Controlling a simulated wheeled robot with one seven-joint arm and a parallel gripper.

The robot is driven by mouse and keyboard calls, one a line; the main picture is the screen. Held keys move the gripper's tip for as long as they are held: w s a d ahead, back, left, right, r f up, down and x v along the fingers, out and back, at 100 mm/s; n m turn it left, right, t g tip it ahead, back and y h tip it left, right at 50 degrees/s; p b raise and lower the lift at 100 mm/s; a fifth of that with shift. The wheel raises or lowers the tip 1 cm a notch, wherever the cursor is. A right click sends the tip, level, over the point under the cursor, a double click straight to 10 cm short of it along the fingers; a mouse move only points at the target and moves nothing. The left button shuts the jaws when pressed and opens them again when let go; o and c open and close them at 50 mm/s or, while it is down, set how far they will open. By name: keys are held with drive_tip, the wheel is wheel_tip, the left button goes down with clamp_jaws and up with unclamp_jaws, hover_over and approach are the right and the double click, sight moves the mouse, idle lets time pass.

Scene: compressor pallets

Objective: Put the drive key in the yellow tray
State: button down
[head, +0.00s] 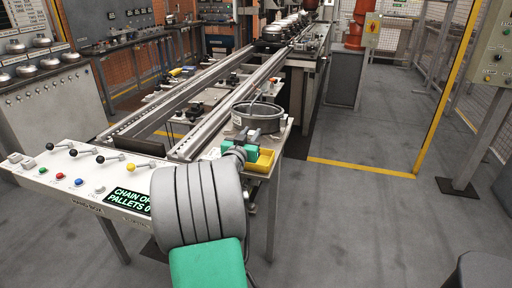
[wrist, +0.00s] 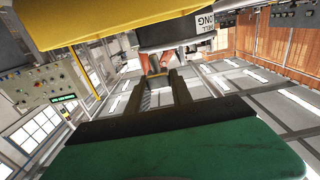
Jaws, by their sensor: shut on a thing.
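The yellow tray (head: 262,163) sits at the near right end of the bench in the head view, partly hidden behind my arm. In the wrist view the yellow tray (wrist: 100,20) fills the upper left, close to the camera. My gripper (head: 240,148) is beside the tray, largely hidden by my own arm. In the wrist view my gripper (wrist: 159,82) has its dark fingers close together on a small thing, which seems to be the drive key (wrist: 158,74). Little of the key shows, and I cannot tell its full shape.
A round grey pot (head: 257,118) stands just behind the tray; it also shows in the wrist view (wrist: 170,36). A panel (head: 85,180) with levers and buttons lies left of my arm. Twin conveyor rails (head: 215,125) run away behind. Open floor (head: 350,215) is at right.

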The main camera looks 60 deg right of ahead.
drive_tip(key=shift+s+d+f, duration=0.2)
drive_tip(key=shift+d+f, duration=0.15)
drive_tip(key=shift+f, duration=0.1)
drive_tip(key=shift+s+d+f, duration=0.15)
drive_tip(key=shift+d+f, duration=0.2)
drive_tip(key=shift+f, duration=0.1)
drive_tip(key=f, duration=0.3)
drive_tip(key=shift+s+d+f+b, duration=0.1)
drive_tip(key=shift+d+b, duration=0.15)
drive_tip(key=shift+b, duration=0.15)
drive_tip(key=shift+f, duration=0.2)
drive_tip(key=shift+f, duration=0.1)
drive_tip(key=shift+f, duration=0.15)
drive_tip(key=c, duration=1.1)
unclamp_jaws()
